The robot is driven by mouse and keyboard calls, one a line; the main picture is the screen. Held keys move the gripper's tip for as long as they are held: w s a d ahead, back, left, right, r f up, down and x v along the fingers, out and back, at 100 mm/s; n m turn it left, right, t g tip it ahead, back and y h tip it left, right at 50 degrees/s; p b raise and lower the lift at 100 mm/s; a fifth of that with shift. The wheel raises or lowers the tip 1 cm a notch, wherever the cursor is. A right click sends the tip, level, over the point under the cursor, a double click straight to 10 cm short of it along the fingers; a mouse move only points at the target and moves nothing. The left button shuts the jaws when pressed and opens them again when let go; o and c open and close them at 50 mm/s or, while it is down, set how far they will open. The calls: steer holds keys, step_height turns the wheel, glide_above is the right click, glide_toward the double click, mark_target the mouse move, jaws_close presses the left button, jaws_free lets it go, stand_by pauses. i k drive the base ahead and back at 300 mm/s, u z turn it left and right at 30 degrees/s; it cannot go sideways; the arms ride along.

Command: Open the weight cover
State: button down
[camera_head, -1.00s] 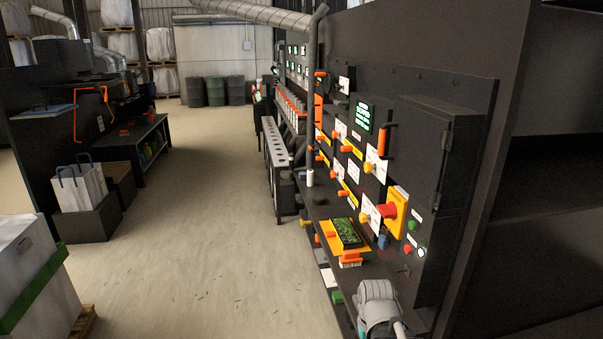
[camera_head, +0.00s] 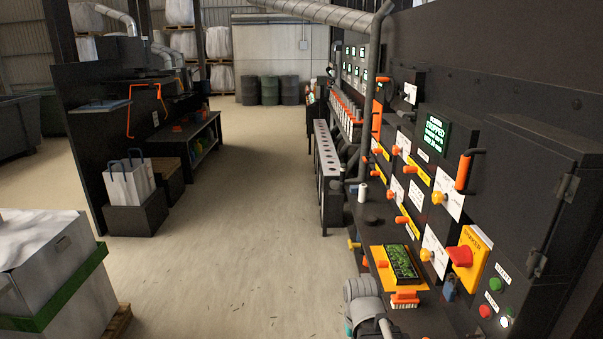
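I cannot tell which part is the weight cover; nothing in view is clearly marked as one. A dark control panel runs along the right, with a closed, hinged dark cabinet (camera_head: 525,190) at its near end. An orange tray (camera_head: 378,262) holding a dark box with green contents (camera_head: 403,264) sits on the ledge below the panel. A grey rounded part of my arm shows at the bottom, left of and nearer than the tray. My gripper is not visible.
The panel carries a lit display (camera_head: 434,134), an orange handle (camera_head: 464,171), a red stop button on yellow (camera_head: 461,256) and several knobs. A slotted grey rack (camera_head: 327,160) stands beyond. The middle floor is clear.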

mark_target(375, 121)
steer(key=u, duration=0.2)
steer(key=i, duration=2.35)
steer(key=z, duration=0.65)
steer(key=i, duration=1.35)
steer(key=z, duration=0.4)
